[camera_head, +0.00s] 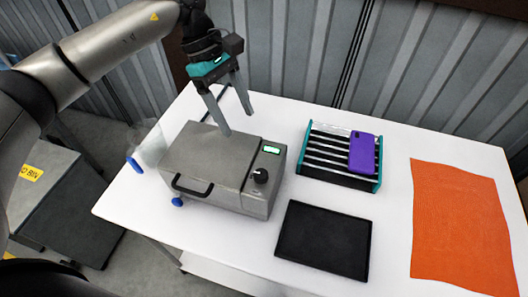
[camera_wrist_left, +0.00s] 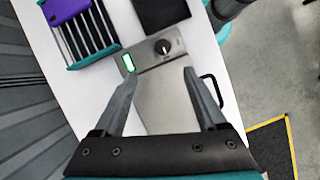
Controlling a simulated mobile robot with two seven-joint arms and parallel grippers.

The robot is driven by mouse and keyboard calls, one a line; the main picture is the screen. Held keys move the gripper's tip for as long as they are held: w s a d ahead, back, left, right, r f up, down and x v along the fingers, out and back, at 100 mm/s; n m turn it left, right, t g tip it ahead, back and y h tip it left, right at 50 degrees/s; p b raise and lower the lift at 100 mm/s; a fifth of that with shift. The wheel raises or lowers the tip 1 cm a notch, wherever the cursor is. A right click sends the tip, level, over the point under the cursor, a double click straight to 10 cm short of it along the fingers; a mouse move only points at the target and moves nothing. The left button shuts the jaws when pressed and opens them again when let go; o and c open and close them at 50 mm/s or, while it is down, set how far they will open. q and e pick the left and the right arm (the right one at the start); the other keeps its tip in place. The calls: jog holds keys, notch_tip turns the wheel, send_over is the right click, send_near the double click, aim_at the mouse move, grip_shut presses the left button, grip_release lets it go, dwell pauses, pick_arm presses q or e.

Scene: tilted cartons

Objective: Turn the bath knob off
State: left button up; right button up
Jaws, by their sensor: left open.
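The bath (camera_head: 215,165) is a grey metal box with a lid and a black front handle, on the white table. Its black knob (camera_head: 260,176) sits on the control panel at its right end, below a lit green display (camera_head: 271,150). The knob also shows in the left wrist view (camera_wrist_left: 163,47), beyond the fingertips, with a pale pointer mark whose setting I cannot read. My left gripper (camera_head: 237,121) is open and empty, pointing down above the back of the bath, behind the knob and apart from it. It also shows in the left wrist view (camera_wrist_left: 158,77). My right gripper is not in view.
A teal-ended rack (camera_head: 338,163) with a purple phone-like object (camera_head: 362,153) on it stands right of the bath. A black mat or tray (camera_head: 323,240) lies in front of the rack. An orange cloth (camera_head: 462,228) covers the table's right side. A grey bin (camera_head: 65,215) stands on the floor at left.

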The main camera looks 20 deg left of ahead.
aim_at(261, 173)
pick_arm(q)
jog(key=x, duration=0.5)
jog(key=p+x, duration=0.1)
jog(key=x, duration=0.4)
jog(key=p+x, duration=0.1)
jog(key=x, duration=0.4)
jog(key=shift+s+a+f, duration=0.1)
jog(key=shift+s, duration=0.3)
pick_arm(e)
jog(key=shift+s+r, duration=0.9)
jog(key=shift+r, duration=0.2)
pick_arm(q)
grip_shut()
